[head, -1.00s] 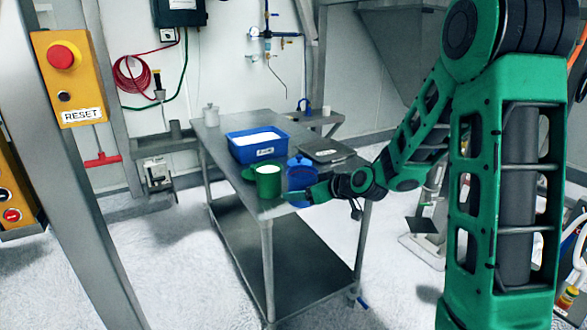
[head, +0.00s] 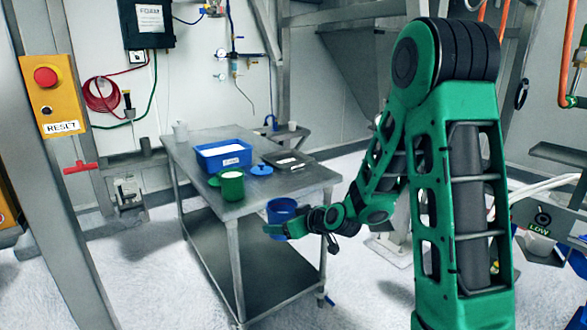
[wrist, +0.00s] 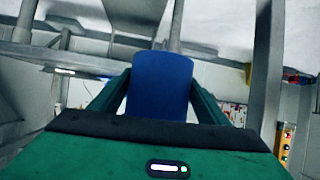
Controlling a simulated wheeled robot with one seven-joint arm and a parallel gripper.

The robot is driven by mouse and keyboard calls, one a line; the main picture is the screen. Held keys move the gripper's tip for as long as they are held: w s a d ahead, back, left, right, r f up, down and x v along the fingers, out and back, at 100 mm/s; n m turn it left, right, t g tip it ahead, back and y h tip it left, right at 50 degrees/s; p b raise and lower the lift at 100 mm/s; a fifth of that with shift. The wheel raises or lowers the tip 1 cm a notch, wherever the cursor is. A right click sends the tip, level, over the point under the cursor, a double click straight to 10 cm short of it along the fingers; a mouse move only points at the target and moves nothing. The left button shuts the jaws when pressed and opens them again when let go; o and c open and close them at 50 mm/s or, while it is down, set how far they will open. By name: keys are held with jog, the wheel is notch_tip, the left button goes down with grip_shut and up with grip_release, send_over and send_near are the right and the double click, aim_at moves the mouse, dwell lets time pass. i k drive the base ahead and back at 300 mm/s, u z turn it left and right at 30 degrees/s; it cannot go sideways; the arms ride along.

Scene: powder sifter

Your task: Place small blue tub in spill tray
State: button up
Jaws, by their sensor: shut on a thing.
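The small blue tub (head: 281,212) is in my gripper (head: 290,228), held out past the table's right front edge, below the level of the tabletop in the head view. In the wrist view the tub (wrist: 160,85) stands between the two green fingers, which are shut on its sides. I cannot make out a spill tray for sure. A flat dark grey item (head: 288,161) lies on the table's right part, but I cannot tell whether it is a tray or a scale.
White floor lies between.

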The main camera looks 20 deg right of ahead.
aim_at(286, 160)
jog(key=u, duration=1.15)
jog(key=k, duration=0.8)
jog(key=z, duration=1.15)
jog(key=i, duration=1.45)
jog(key=u, duration=0.05)
